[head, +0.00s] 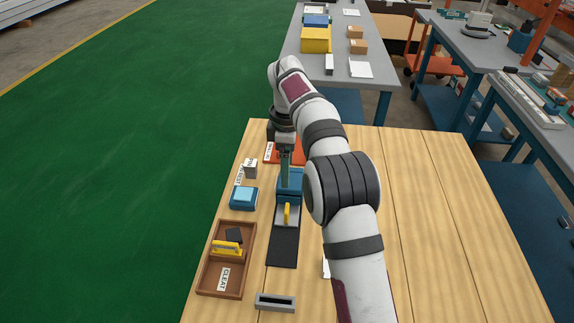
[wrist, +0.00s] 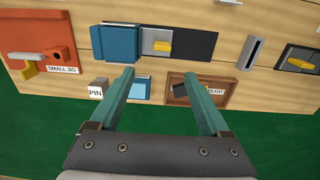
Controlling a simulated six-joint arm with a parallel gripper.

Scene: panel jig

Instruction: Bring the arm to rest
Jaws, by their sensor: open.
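My gripper (head: 285,168) points down over the left part of the wooden table, by the blue block. In the wrist view its two green fingers (wrist: 159,75) are spread wide with nothing between them. The jig has a blue block (head: 290,184) and a dark plate (head: 283,248) with a yellow piece (head: 287,213) on a grey part; in the wrist view the blue block (wrist: 121,44) lies ahead of the fingers. My arm hides part of the table.
A brown tray labelled CLEAT (head: 207,286) holds a yellow-handled piece and a dark piece. Near it are a light blue box (head: 243,197), a PIN block (wrist: 97,88), a grey slotted block (head: 275,302) and an orange SMALL JIG (wrist: 40,50). The table's right side (head: 440,230) is clear.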

